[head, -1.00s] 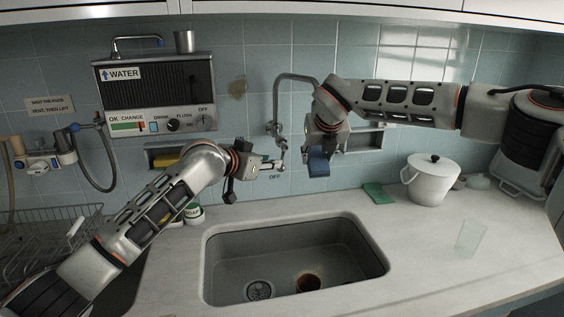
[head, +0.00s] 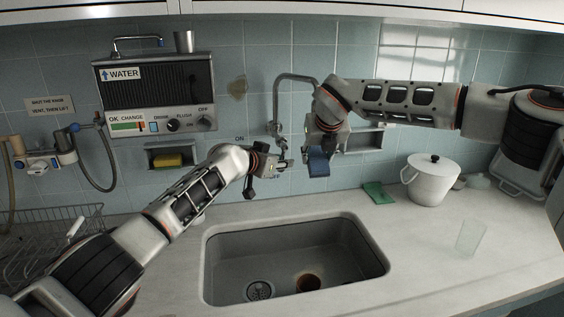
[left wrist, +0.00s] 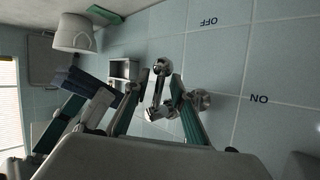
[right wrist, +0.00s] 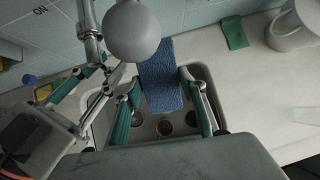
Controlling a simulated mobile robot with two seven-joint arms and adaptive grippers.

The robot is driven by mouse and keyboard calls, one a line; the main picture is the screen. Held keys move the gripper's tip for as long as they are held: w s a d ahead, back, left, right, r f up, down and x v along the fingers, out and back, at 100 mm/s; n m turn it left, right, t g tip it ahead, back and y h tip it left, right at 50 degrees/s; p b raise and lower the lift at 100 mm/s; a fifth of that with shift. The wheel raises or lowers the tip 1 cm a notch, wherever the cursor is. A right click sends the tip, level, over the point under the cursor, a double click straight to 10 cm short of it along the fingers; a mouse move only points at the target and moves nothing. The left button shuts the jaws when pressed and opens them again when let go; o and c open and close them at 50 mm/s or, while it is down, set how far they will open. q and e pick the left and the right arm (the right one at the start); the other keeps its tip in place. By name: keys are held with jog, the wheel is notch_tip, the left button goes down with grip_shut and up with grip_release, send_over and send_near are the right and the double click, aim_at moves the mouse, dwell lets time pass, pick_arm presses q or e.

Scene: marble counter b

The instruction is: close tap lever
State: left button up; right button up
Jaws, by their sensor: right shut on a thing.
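The tap (head: 275,100) rises from the tiled wall behind the sink, with its spout curving right. Its chrome lever (left wrist: 157,88) shows in the left wrist view, between the fingers of my left gripper (left wrist: 155,82). That gripper is open, with a finger on each side; contact is unclear. In the head view, my left gripper (head: 284,161) is at the tap's lower part and hides some of it. The ON mark (left wrist: 259,98) and OFF mark (left wrist: 208,21) are on the wall. My right gripper (right wrist: 162,88) is shut on a blue sponge-like block (right wrist: 160,70), right of the tap.
The sink (head: 230,270) lies below both arms. A white lidded pot (head: 432,182), a green cloth (head: 379,192) and a clear glass (head: 470,237) stand at the right.

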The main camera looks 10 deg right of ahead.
pick_arm(q)
jog(key=shift+d, duration=0.1)
dwell(0.3)
jog(key=shift+f, duration=0.1)
grip_shut()
jog(key=shift+d+f+n+t+h, duration=0.15)
jog(key=shift+d+n+t+h, duration=0.15)
jog(key=shift+d+n+h, duration=0.15)
grip_release()
jog(key=shift+f, duration=0.1)
